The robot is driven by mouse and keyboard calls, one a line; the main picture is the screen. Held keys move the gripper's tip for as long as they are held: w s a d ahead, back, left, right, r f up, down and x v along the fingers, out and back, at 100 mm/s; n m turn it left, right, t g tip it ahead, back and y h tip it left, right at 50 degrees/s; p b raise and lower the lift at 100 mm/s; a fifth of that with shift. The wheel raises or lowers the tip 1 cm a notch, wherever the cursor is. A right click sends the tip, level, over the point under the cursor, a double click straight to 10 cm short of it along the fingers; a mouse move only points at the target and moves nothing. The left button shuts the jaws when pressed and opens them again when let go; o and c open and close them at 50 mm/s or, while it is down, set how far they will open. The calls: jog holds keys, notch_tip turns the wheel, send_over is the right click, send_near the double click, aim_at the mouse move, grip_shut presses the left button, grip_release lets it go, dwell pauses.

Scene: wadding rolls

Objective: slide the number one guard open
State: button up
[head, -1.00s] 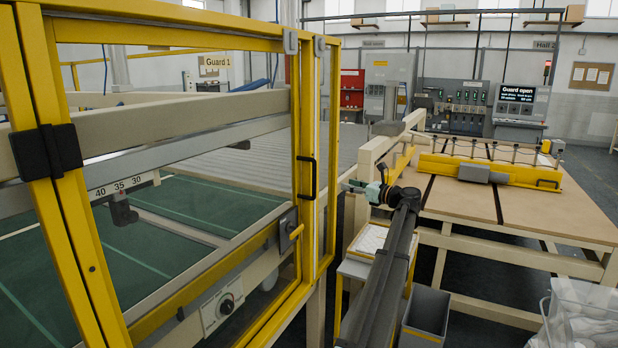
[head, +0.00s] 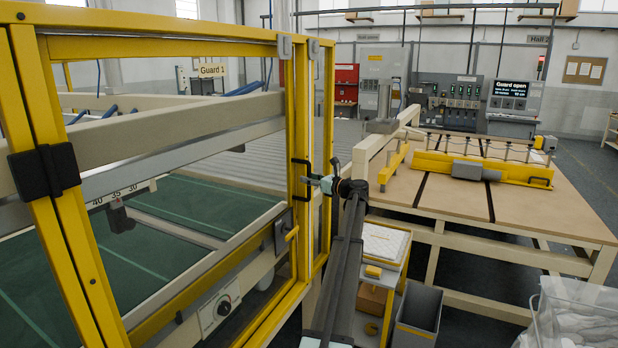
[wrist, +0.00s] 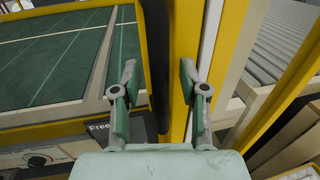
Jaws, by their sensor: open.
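The number one guard (head: 300,110) is a yellow-framed clear panel at the left of the head view. In the wrist view my gripper (wrist: 158,85) is open, with one grey-green finger on each side of the black handle (wrist: 155,50). The handle appears to stand between the fingers, nearer the left one. Contact cannot be told.
Green beds lie behind the guard, and a latch (head: 284,230) sits low on its frame. To the right are a wooden table (head: 460,215) with a yellow bar unit (head: 480,168), a small stand (head: 385,245) and a grey bin (head: 417,310). A screen (head: 512,95) reads "Guard open".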

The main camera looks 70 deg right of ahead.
jog(key=shift+w+d, duration=0.1)
jog(key=shift+w, duration=0.15)
grip_shut()
